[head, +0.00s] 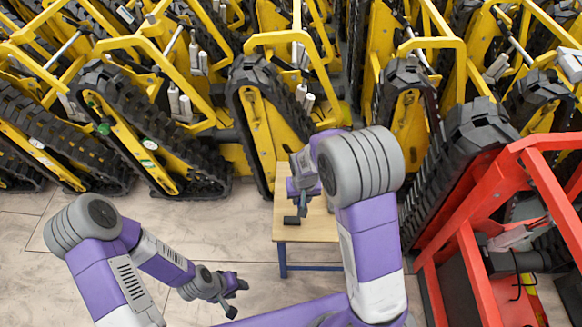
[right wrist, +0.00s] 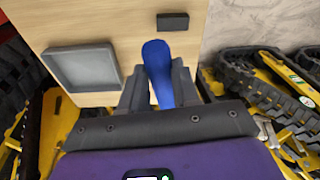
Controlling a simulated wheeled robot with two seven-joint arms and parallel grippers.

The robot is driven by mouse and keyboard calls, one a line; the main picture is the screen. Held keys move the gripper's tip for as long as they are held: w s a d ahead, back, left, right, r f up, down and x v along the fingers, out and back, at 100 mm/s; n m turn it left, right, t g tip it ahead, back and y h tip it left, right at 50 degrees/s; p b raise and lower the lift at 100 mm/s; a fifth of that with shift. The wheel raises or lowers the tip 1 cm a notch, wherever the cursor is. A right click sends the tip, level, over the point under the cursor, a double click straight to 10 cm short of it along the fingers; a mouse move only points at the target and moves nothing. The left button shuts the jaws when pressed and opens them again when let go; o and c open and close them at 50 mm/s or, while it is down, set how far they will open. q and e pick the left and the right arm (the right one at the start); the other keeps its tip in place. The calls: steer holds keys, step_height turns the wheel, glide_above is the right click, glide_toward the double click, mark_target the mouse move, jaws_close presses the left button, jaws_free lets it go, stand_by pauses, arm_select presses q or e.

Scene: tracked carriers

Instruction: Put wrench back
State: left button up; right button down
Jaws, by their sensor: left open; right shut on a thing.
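The wrench shows in the right wrist view as a blue, round-ended handle (right wrist: 157,62); its other end is hidden. My right gripper (head: 303,200) is shut on it, above the small wooden table (head: 308,232). In the right wrist view a grey square tray (right wrist: 82,68) with a raised rim lies on the tabletop, left of the wrench, and looks empty. The head view does not show the tray clearly, as my right arm covers part of the table. My left gripper (head: 238,284) is open and empty, low over the floor left of the table.
A small dark block (head: 291,220) lies on the tabletop near its front edge. Yellow tracked carriers (head: 150,150) stand close together behind and beside the table. A red frame (head: 470,265) stands at the right. The tiled floor (head: 245,240) is clear at the front left.

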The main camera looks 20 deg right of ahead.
steer(key=shift+m, duration=0.8)
steer(key=w+f+b, duration=0.1)
steer(key=f, duration=0.2)
steer(key=a+f, duration=0.1)
steer(key=f, duration=0.3)
steer(key=w+a+f+b, duration=0.1)
steer(key=f, duration=0.2)
steer(key=shift+w+f+b, duration=0.3)
steer(key=shift+w+f, duration=0.05)
steer(key=shift+f, duration=0.05)
steer(key=c, duration=0.8)
jaws_free()
arm_select(q)
steer(key=shift+s+f, duration=0.3)
steer(key=shift+f, duration=0.55)
arm_select(e)
steer(key=shift+r, duration=0.1)
